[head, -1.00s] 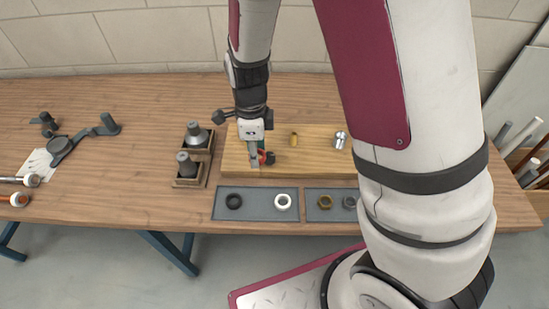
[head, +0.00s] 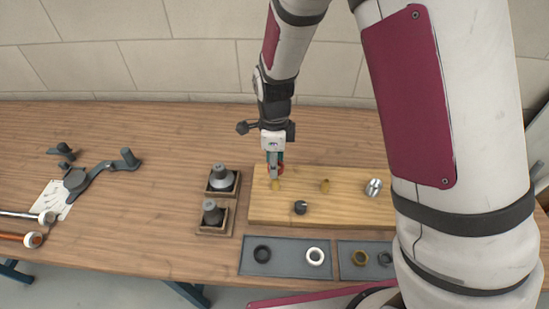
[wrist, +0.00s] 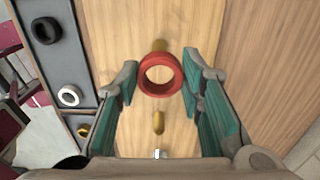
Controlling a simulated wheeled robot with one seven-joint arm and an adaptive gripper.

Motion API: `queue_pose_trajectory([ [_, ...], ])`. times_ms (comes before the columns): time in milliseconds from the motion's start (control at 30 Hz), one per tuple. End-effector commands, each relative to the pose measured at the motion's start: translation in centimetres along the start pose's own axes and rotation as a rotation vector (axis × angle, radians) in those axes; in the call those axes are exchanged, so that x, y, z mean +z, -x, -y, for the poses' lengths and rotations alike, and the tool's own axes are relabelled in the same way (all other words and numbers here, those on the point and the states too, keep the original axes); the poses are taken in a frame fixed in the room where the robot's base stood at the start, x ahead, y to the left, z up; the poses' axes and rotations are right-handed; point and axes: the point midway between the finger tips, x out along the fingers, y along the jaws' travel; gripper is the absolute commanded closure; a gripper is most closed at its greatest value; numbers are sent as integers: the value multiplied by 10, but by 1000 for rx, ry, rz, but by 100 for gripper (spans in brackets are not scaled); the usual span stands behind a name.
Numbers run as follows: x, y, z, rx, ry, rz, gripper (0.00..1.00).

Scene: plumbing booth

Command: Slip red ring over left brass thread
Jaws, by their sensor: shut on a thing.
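The red ring (wrist: 160,75) is held between the fingertips of my gripper (wrist: 160,83), its open hole facing the wrist camera. In the head view, my gripper (head: 275,172) is at the left end of the wooden board (head: 350,211), and the ring (head: 281,169) is partly hidden by a finger. The left brass thread (head: 276,185) stands just by the fingertips. In the wrist view, the left brass thread (wrist: 160,45) shows past the ring's upper edge, partly hidden by it. The ring appears apart from the thread; the height gap is unclear.
Another brass thread (head: 325,186) and a chrome fitting (head: 374,187) stand to the right on the board. A dark fitting (head: 300,208) stands nearer the front.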

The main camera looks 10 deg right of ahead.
Motion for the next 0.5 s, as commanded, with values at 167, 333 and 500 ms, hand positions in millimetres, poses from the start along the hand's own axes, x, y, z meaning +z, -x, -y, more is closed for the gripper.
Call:
queue_pose_trajectory([
  [167,0,-9,1,1,0,0,80],
  [333,0,-17,1,1,0,0,80],
  [500,0,-24,1,1,0,-1,80],
])
